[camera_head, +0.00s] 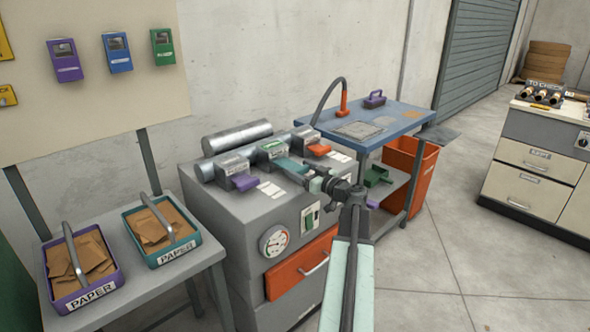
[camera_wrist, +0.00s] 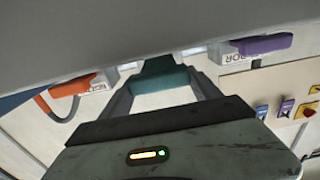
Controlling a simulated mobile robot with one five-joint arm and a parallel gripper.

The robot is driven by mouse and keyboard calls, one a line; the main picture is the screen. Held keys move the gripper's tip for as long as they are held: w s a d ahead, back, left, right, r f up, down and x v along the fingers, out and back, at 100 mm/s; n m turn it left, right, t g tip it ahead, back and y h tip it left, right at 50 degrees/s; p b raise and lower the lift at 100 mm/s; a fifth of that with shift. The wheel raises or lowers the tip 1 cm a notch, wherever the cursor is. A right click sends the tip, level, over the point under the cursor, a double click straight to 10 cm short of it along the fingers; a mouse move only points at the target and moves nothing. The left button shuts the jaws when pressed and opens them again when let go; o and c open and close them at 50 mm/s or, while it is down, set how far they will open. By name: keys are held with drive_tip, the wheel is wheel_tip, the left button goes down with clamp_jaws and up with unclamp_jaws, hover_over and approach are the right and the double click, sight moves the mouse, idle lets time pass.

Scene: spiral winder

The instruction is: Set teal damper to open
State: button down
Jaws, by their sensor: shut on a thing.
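The teal damper's handle (camera_head: 289,164) sticks out from the middle of three grey damper housings on top of the grey machine (camera_head: 222,222). My gripper (camera_head: 302,171) reaches it from the front right and is shut on it. In the wrist view the teal handle (camera_wrist: 163,78) sits between the two fingers, with its dark teal stem behind. The gripper partly covers the handle and its label in the head view, so I cannot read its setting.
A purple damper handle (camera_head: 243,182) is to the left and an orange damper handle (camera_head: 319,150) to the right, both close to my gripper. A gauge (camera_head: 273,241) and a switch (camera_head: 309,218) are on the machine's front. A blue-topped bench (camera_head: 395,118) stands behind right.

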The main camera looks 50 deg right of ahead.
drive_tip(key=shift+s, duration=0.15)
drive_tip(key=shift+c, duration=0.6)
unclamp_jaws()
drive_tip(key=s, duration=0.8)
drive_tip(key=shift+a, duration=0.3)
drive_tip(key=shift+r, duration=0.1)
